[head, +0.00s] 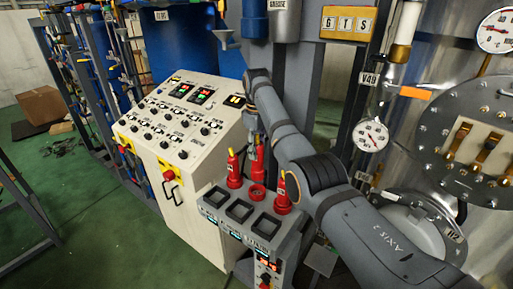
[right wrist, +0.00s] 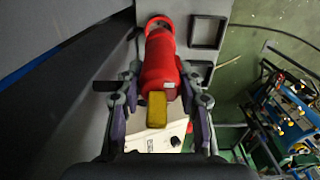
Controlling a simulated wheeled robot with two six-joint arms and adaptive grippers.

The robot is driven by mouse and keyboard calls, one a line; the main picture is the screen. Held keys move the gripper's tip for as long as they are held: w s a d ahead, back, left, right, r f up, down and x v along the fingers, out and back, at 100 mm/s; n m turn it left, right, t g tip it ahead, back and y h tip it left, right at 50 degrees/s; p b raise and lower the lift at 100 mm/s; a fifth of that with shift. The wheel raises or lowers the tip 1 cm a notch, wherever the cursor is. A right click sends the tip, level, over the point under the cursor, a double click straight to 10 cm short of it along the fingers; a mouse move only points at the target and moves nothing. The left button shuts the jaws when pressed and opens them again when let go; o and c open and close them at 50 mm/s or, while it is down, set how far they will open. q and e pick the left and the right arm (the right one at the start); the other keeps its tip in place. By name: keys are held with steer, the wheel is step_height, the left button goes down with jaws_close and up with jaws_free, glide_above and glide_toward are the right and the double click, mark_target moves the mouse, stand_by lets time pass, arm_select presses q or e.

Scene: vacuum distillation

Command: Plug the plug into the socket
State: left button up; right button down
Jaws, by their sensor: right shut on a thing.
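My right gripper (right wrist: 161,75) is shut on a red plug (right wrist: 160,62) with a yellow end, which lies between its two fingers in the right wrist view. In the head view this plug (head: 258,160) hangs under the right gripper (head: 254,140). Below it a red round socket (head: 257,192) sits on the grey socket box (head: 213,217). The plug's lower end appears apart from this socket. My left gripper is not in view.
A white control panel (head: 180,122) with knobs and displays stands left of the box. Square black frames (head: 240,211) line the box front. A steel vessel with gauges (head: 371,136) is at the right. Green floor (head: 90,220) is clear at lower left.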

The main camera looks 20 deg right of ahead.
mark_target(257, 160)
steer(key=f, duration=0.1)
steer(key=w+f+b, duration=0.1)
steer(key=f, duration=0.1)
steer(key=shift+d+f, duration=0.1)
steer(key=shift+s+f, duration=0.2)
steer(key=shift+f, duration=0.1)
steer(key=shift+s+f+b, duration=0.15)
steer(key=shift+f+b, duration=0.3)
steer(key=shift+f, duration=0.35)
steer(key=shift+p, duration=0.5)
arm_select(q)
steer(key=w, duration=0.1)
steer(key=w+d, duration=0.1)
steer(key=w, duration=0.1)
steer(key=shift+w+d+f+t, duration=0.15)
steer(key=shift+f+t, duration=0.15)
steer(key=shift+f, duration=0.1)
